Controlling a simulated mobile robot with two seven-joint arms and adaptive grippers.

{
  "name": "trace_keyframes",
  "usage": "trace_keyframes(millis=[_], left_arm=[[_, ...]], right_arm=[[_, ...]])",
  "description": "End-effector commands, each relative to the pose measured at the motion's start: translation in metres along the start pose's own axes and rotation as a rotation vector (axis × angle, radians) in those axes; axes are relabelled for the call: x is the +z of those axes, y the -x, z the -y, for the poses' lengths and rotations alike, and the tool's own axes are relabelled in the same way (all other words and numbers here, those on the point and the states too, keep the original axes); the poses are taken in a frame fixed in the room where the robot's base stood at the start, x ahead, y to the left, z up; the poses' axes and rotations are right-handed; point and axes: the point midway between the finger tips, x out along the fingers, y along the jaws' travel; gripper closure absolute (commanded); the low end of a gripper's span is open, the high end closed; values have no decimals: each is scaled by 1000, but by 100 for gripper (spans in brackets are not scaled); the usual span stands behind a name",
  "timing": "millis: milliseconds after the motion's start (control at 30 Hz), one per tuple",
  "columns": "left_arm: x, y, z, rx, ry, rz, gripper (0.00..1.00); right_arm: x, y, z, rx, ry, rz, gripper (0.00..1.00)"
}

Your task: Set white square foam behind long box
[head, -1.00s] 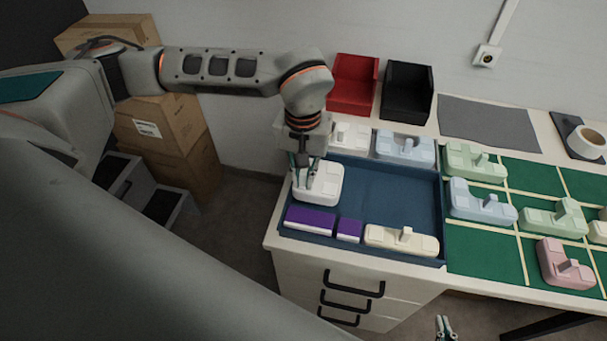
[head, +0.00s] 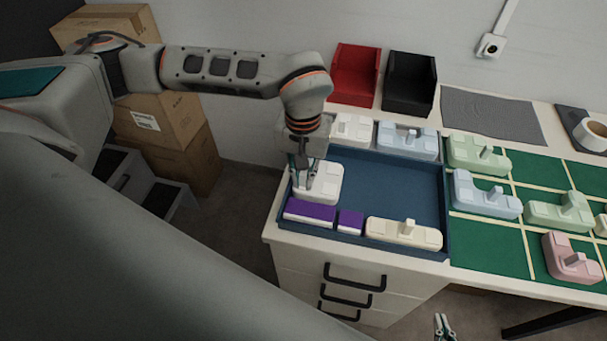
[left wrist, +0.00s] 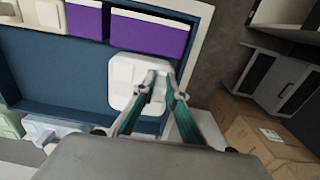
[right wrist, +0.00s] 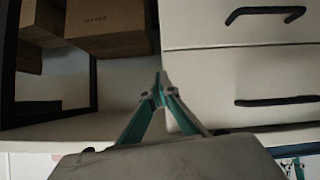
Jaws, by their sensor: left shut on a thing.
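The white square foam (head: 327,181) is in the left part of the blue tray (head: 385,190), directly behind the long purple-topped box (head: 309,212). It also shows beside that box in the left wrist view (left wrist: 124,72). My left gripper (head: 308,184) is shut on the foam from above, its fingertips (left wrist: 160,88) on the raised middle part. Foam and long box are very close; I cannot tell if they touch, or if the foam rests fully on the tray floor. My right gripper (head: 442,324) is shut and empty, low in front of the drawers; its tips meet in the right wrist view (right wrist: 160,84).
A small purple-topped box (head: 350,222) and a cream foam piece (head: 403,235) line the tray's front. White (head: 352,128) and blue (head: 408,140) pieces stand behind it. Red (head: 355,75) and black (head: 409,84) bins are at the back. The tray's middle is clear.

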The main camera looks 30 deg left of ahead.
Motion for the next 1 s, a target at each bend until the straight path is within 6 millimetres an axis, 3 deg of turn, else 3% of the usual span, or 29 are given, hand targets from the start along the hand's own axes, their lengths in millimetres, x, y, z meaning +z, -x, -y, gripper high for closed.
trace_keyframes(millis=[433, 467, 533, 867, 1000], left_arm=[[0, -16, 0, 0, 1, 0, 100], [0, -16, 0, 0, 1, 0, 86], [0, -15, 0, 0, 1, 0, 69], [0, -14, 0, 0, 0, 0, 69], [-1, -6, 0, 1, 0, -3, 69]], right_arm=[[11, -4, 2, -2, -1, 8, 100], [11, -4, 2, -2, -1, 8, 100], [10, -4, 2, -2, -1, 7, 100], [10, -4, 1, 0, 0, 7, 100], [9, -4, 1, 0, 0, 7, 100]])
